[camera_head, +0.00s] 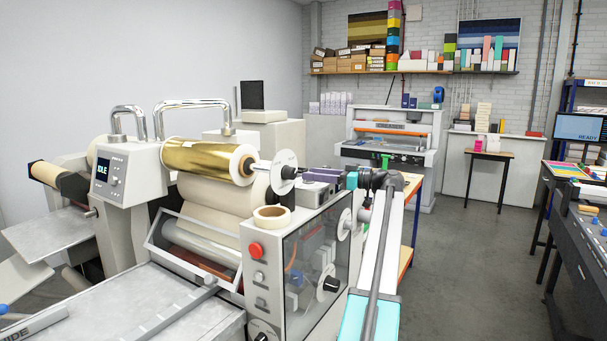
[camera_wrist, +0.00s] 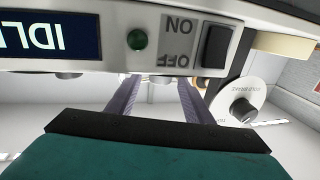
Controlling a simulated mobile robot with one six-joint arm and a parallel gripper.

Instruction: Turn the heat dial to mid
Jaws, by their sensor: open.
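No label that I can read marks a heat dial, so I cannot tell which knob it is. In the head view, a small dark knob (camera_head: 113,181) sits on the foiling machine's IDLE control panel (camera_head: 136,178). A white disc with a dark knob (camera_head: 284,172) is at the foil roll's end. My gripper (camera_head: 322,173) is beside this disc, at the machine's top right. The wrist view shows the gripper (camera_wrist: 157,85) with its two purple fingers apart and nothing visibly held. An upside-down panel with an IDLE screen (camera_wrist: 48,35) lies beyond the fingers.
The gold foil roll (camera_head: 205,160), tape roll (camera_head: 271,217) and red button (camera_head: 255,250) are close by. Floor (camera_head: 485,240) at right is clear.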

